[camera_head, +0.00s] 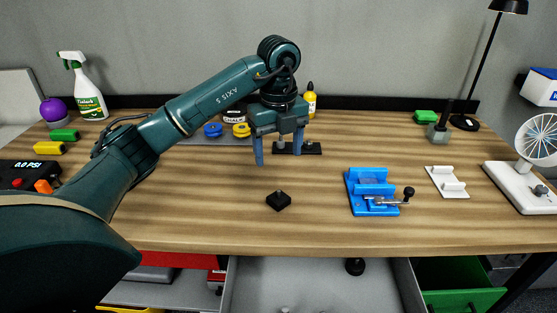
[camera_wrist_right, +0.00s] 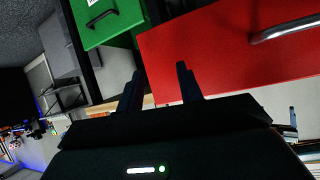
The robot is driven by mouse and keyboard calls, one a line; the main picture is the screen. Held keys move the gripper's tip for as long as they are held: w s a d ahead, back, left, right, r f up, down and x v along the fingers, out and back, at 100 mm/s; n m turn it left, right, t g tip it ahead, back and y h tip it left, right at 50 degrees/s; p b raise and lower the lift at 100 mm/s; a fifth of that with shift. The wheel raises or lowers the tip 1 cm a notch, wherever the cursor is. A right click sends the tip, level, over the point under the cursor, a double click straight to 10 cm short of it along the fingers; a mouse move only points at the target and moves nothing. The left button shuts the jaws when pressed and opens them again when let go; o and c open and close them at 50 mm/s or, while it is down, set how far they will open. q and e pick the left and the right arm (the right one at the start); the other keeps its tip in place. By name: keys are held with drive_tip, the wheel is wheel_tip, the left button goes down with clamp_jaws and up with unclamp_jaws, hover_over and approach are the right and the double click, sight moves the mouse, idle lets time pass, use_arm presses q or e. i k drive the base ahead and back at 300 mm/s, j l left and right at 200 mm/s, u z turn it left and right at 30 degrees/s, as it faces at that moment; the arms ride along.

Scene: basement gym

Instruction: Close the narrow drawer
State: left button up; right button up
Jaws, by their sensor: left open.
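A green drawer (camera_head: 455,275), the narrower one in the head view, is at the lower right below the tabletop and looks pulled out. Its green front with a dark handle seems to be the green panel (camera_wrist_right: 105,20) at the upper left of the right wrist view. A wide grey drawer (camera_head: 320,278) stands open below the table's middle. My left gripper (camera_head: 278,158) is open and empty above the tabletop, pointing down. My right gripper (camera_wrist_right: 159,70) has its fingers apart with nothing between them, near a red drawer front (camera_wrist_right: 230,50) with a silver handle.
On the wooden table (camera_head: 340,232) are a blue vise (camera_head: 370,190), a small black block (camera_head: 278,202), a white bracket (camera_head: 447,182) and a white fan (camera_head: 520,190). A spray bottle (camera_head: 83,90) stands back left. The table's front edge is mostly clear.

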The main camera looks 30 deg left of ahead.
sight(253, 284)
drive_tip(key=k, duration=1)
